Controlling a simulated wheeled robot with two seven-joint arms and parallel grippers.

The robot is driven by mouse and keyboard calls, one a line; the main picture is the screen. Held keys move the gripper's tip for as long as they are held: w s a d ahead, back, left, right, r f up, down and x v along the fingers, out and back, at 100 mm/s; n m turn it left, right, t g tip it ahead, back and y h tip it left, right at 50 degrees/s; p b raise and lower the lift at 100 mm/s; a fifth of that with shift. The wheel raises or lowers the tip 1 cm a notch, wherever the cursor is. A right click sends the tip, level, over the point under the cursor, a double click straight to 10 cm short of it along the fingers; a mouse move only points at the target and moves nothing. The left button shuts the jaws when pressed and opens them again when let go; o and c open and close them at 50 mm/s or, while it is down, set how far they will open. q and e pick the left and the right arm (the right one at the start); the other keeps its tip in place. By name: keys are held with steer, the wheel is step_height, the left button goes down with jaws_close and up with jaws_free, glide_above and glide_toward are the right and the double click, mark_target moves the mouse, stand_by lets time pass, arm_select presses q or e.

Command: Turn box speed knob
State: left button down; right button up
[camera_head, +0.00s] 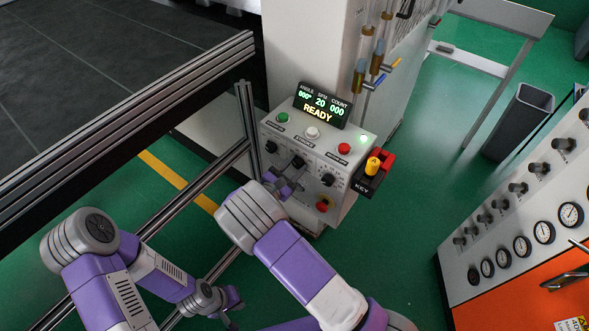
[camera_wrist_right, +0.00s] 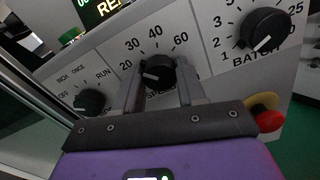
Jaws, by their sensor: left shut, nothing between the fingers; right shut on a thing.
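The control box (camera_head: 265,160) stands in the middle of the head view, with a display reading angle 000, SPM 20, count 000, READY. Its black speed knob (camera_wrist_right: 160,70) is the middle knob, with a scale showing 20, 30, 40 and 60. The knob's white mark points left, toward 20. My right gripper (camera_wrist_right: 160,85) is shut on the speed knob, one finger on each side. In the head view, the right gripper (camera_head: 290,180) is at the box face. My left gripper (camera_head: 232,301) is shut and empty, low and away from the box.
The mode knob (camera_wrist_right: 90,101) and batch knob (camera_wrist_right: 264,28) flank the speed knob. A red emergency button (camera_wrist_right: 268,121) is at lower right. A yellow key switch (camera_head: 373,165) juts from the box's right side. Metal rails (camera_head: 130,105) run along the left.

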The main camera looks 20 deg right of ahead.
steer(key=shift+m+b, duration=1.5)
steer(key=shift+m, duration=0.8)
steer(key=o, duration=1.1)
steer(key=shift+c, duration=0.2)
steer(key=shift+a, duration=0.1)
steer(key=v, duration=0.7)
steer(key=shift+s+a+p, duration=0.2)
steer(key=shift+s+p, duration=0.05)
steer(key=shift+p, duration=0.05)
